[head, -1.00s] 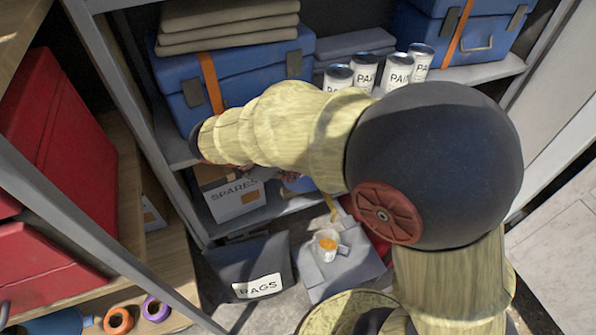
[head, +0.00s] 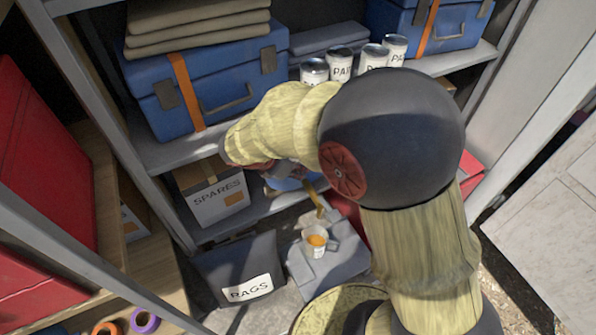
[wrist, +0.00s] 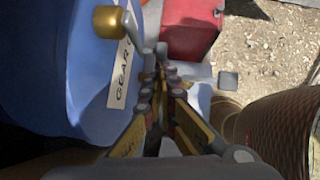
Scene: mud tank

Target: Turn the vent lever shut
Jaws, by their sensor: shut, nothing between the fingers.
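The blue drum (wrist: 45,60) fills the left of the wrist view, with a label reading "GEAR O", the rest cut off. A brass-coloured fitting (wrist: 108,22) sits on it, with a thin grey bar (wrist: 132,30) beside it that looks like the vent lever; its angle is hard to judge. My gripper (wrist: 155,50) is shut and empty, its fingertips just right of the bar and label. I cannot tell whether they touch the bar. In the head view a small part of the blue drum (head: 285,184) shows below my arm, which hides the lever and most of my gripper.
A yellow spout (head: 318,205) hangs above a cup with orange contents (head: 317,241) on a grey box. A red box (wrist: 190,28) stands beyond my fingertips. Open floor lies right.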

